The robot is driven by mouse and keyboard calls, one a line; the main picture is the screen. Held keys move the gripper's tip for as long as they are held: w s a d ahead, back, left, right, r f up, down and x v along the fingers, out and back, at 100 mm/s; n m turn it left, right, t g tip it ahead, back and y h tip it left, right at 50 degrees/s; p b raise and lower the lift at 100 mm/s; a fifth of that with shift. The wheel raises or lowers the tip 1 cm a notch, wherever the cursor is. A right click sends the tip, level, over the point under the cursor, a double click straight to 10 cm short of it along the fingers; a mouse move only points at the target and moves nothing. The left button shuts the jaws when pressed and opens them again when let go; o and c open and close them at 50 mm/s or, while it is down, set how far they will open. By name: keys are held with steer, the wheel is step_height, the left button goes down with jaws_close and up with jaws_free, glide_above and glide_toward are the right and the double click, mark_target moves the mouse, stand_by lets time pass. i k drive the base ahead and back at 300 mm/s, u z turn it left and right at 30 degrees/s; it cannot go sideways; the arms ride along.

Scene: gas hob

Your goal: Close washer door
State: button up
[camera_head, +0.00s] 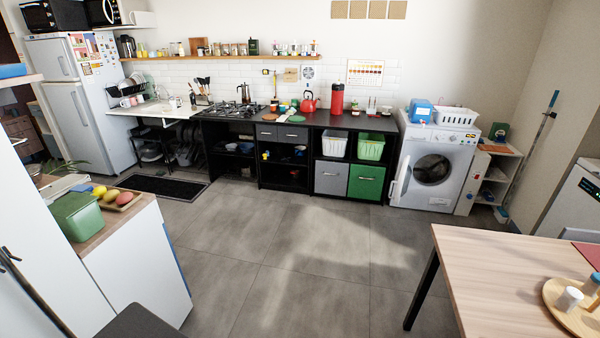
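The washer (455,147) is a white front-loading machine against the back wall, right of the black counter. Its round dark porthole (433,170) faces the room. A pale upright piece like a handle or door edge (407,177) shows at the left of the porthole. At this size I cannot tell for certain how far the washer door stands from the front. My gripper is not in view.
A wooden table (480,285) fills the lower right, and a white cabinet with a wooden top (135,262) stands at the lower left. The grey floor (310,240) between them is clear up to the washer. A white shelf (498,170) stands right of the washer.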

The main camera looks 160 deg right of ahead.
mark_target(405, 166)
steer(key=u, duration=0.65)
steer(key=k, duration=2.75)
steer(key=u, duration=5.25)
steer(key=i, duration=2.6)
steer(key=u, duration=0.05)
